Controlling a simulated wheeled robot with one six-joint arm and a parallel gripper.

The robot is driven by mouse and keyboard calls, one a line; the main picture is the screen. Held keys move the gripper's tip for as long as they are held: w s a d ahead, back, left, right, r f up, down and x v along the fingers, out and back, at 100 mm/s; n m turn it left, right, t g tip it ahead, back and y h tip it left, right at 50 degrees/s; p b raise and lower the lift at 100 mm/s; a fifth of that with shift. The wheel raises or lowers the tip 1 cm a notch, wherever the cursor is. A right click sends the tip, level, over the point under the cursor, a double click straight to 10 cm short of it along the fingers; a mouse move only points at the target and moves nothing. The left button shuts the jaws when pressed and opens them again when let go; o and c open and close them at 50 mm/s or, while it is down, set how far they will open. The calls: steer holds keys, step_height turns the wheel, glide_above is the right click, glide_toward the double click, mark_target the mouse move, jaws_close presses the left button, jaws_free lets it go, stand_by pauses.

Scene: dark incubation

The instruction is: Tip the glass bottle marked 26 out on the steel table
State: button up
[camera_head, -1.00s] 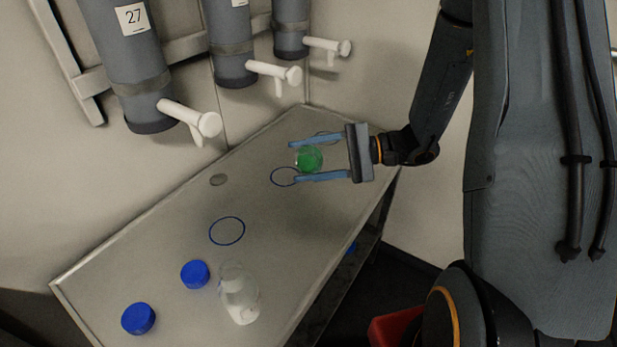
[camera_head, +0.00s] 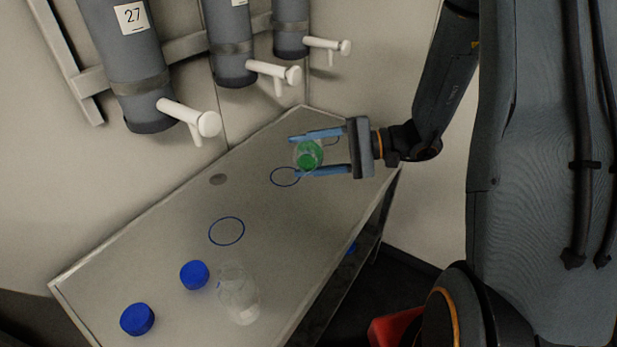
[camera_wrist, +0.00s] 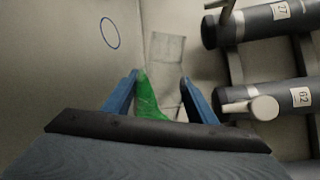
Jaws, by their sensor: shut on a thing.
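My gripper (camera_head: 302,154) is shut on a clear glass bottle (camera_head: 299,148) with green contents, above the far right part of the steel table (camera_head: 150,255). In the wrist view, the green contents (camera_wrist: 147,100) show as a slanted wedge between my blue fingers (camera_wrist: 157,80). The bottle looks tilted; its mouth and any number on it cannot be made out. I see no green on the table top. A second clear glass bottle (camera_head: 238,297) stands near the table's front edge; no number is readable on it.
Two blue caps (camera_head: 194,275) (camera_head: 137,319) lie at the table's front left. The table's middle is clear.

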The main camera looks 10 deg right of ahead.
mark_target(306, 143)
steer(key=shift+r+n+b, duration=0.3)
steer(key=shift+r+n, duration=0.3)
steer(key=shift+n, duration=0.1)
steer(key=shift+w, duration=0.1)
steer(key=shift+r+n, duration=0.2)
steer(key=shift+n, duration=0.1)
steer(key=shift+r+n+t+b, duration=0.3)
steer(key=shift+r+n+b, duration=0.05)
steer(key=shift+n+b, duration=0.15)
steer(key=shift+r, duration=0.1)
steer(key=shift+r+n+t+b, duration=0.3)
steer(key=shift+r+n+b, duration=0.25)
steer(key=shift+n, duration=0.15)
steer(key=shift+s, duration=0.2)
steer(key=shift+s+a+r+n+t+h+b, duration=0.1)
steer(key=shift+s+r+n+t+h+b, duration=0.15)
steer(key=shift+r+n+b, duration=0.4)
